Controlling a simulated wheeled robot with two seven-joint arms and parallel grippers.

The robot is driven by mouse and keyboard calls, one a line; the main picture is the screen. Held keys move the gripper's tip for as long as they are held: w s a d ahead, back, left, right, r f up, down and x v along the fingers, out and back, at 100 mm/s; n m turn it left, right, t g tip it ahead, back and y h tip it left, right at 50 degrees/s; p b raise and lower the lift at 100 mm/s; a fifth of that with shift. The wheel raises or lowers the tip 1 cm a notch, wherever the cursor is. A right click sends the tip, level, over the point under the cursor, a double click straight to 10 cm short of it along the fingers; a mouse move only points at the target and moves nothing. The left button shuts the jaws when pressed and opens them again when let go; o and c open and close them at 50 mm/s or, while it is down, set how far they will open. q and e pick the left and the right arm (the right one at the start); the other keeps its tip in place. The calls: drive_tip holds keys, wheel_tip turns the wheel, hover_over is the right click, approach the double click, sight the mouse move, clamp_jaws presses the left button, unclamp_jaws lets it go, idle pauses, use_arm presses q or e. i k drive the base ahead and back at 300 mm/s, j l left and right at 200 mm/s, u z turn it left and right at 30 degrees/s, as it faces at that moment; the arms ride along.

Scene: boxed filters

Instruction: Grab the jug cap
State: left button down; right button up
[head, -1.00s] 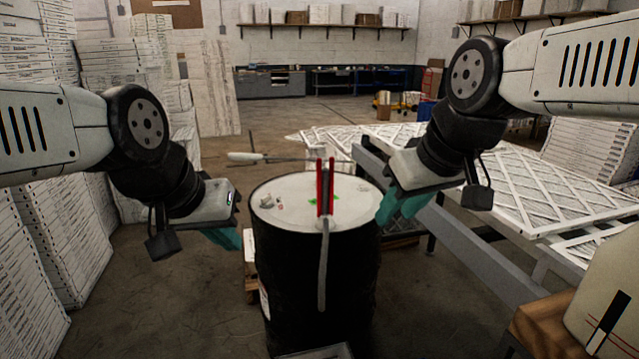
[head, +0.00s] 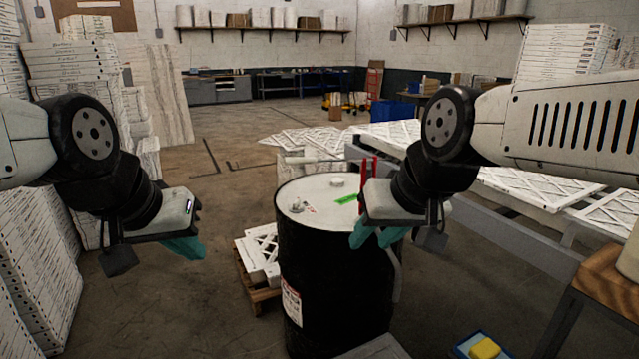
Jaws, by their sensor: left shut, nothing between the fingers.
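No part is clearly recognisable as the jug cap. A small white cap-like piece (head: 337,182) sits on top of the black drum (head: 325,275); I cannot tell whether it is the jug cap. A pale jug-like container (head: 630,262) is cut off at the right edge, its top out of view. My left gripper (head: 185,248) has teal fingers, shut and empty, in the air left of the drum. My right gripper (head: 376,240) is in front of the drum's right side, its teal fingers apart with nothing visible between them. It hides part of the drum top.
A red-handled tool (head: 367,168) stands behind my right gripper. A wooden-topped stand (head: 605,285) is at right. A blue tray (head: 463,350) with a yellow sponge (head: 485,348) is at the bottom. A pallet (head: 262,293) with white filters is left of the drum.

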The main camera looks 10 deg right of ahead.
sight(337, 182)
drive_tip(key=i+j, duration=0.15)
drive_tip(key=j, duration=0.15)
drive_tip(key=i+j+z, duration=0.15)
drive_tip(key=i+j, duration=0.2)
drive_tip(key=j, duration=0.3)
drive_tip(key=i+j+z, duration=0.15)
drive_tip(key=j, duration=0.2)
drive_tip(key=i+j, duration=0.1)
drive_tip(key=j, duration=0.2)
drive_tip(key=i+j+z, duration=0.1)
drive_tip(key=i, duration=0.35)
drive_tip(key=i+j+z, duration=0.1)
drive_tip(key=i, duration=0.3)
drive_tip(key=i+j+z, duration=0.1)
drive_tip(key=i+j, duration=0.2)
drive_tip(key=i+j+z, duration=0.1)
drive_tip(key=i+j, duration=0.15)
drive_tip(key=i, duration=0.25)
